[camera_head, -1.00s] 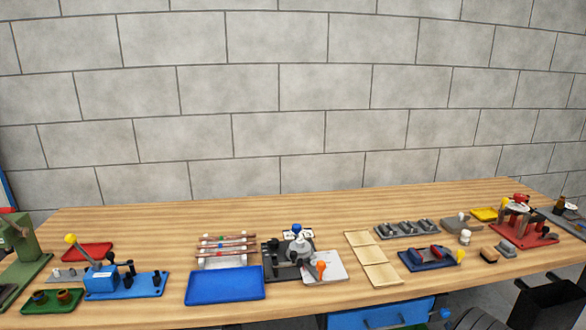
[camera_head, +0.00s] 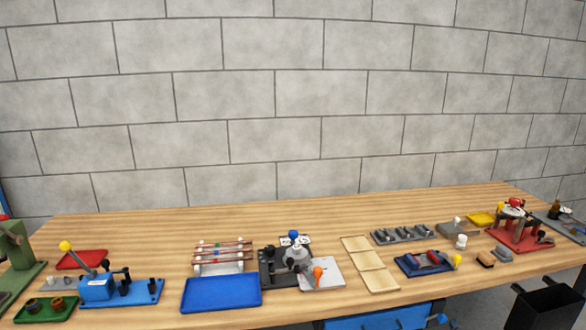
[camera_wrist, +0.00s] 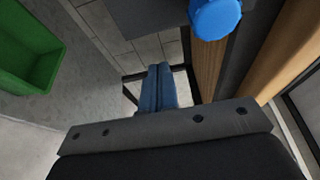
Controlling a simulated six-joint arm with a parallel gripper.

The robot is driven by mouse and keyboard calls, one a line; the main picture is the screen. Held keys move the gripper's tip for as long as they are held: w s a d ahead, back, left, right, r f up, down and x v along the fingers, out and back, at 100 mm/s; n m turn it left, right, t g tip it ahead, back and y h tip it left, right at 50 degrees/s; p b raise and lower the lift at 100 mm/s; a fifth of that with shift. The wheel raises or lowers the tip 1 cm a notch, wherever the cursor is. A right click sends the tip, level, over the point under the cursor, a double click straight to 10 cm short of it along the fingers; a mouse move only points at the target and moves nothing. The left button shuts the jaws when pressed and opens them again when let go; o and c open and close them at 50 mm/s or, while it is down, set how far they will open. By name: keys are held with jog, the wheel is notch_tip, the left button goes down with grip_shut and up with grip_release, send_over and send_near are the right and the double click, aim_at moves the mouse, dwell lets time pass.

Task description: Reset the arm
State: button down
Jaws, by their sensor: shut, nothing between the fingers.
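My gripper (camera_wrist: 158,70) shows in the wrist view, its two blue fingers pressed together with nothing between them. It points past the edge of the wooden bench, over the floor. The gripper and arm do not show in the head view. Several copper tubes (camera_head: 222,255) lie across a pale rack on the bench in the head view, behind an empty blue tray (camera_head: 221,294). A grey fixture with a blue knob (camera_head: 294,236) stands to the right of the rack.
The wooden bench (camera_head: 330,215) holds a blue lever press (camera_head: 122,291), pale wooden plates (camera_head: 367,263) and a red fixture (camera_head: 520,236). In the wrist view, a green bin (camera_wrist: 30,45) is at left and a blue round knob (camera_wrist: 215,17) is near the bench edge.

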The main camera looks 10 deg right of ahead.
jog(key=s+a+m, duration=0.1)
jog(key=s+a, duration=0.2)
jog(key=s, duration=0.7)
jog(key=shift+s+a+r, duration=0.25)
jog(key=shift+s+r, duration=0.05)
